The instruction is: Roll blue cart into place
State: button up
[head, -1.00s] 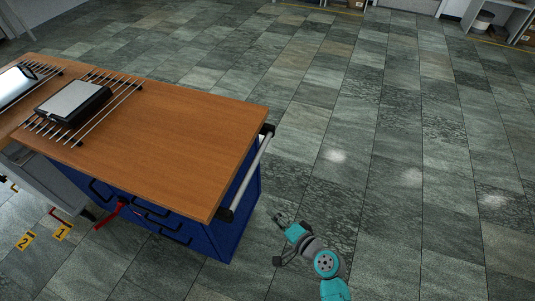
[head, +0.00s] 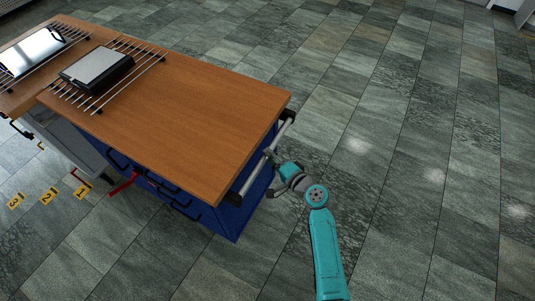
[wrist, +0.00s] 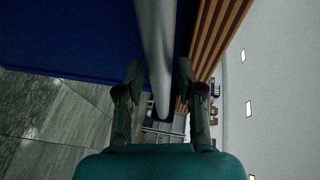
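The blue cart (head: 228,222) has a wooden top (head: 190,120) and stands at the left of the head view. A grey handle bar (head: 251,175) runs along its right end. My gripper (head: 270,157) is at this bar. In the wrist view, the bar (wrist: 157,40) passes between the two open fingers of my gripper (wrist: 159,75), with one finger on each side. I cannot tell whether either finger touches it. The blue body (wrist: 70,35) of the cart fills the upper left there.
Two racks carry a flat dark device (head: 96,72) and a shiny panel (head: 32,52) on top. A red lever (head: 123,186) sticks out from the cart's front. Yellow floor markers (head: 81,191) lie at left beside a grey unit (head: 70,145). Tiled floor at right is clear.

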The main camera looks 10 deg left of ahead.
jog(key=shift+x, duration=0.95)
grip_shut()
jog(key=shift+d+f, duration=0.1)
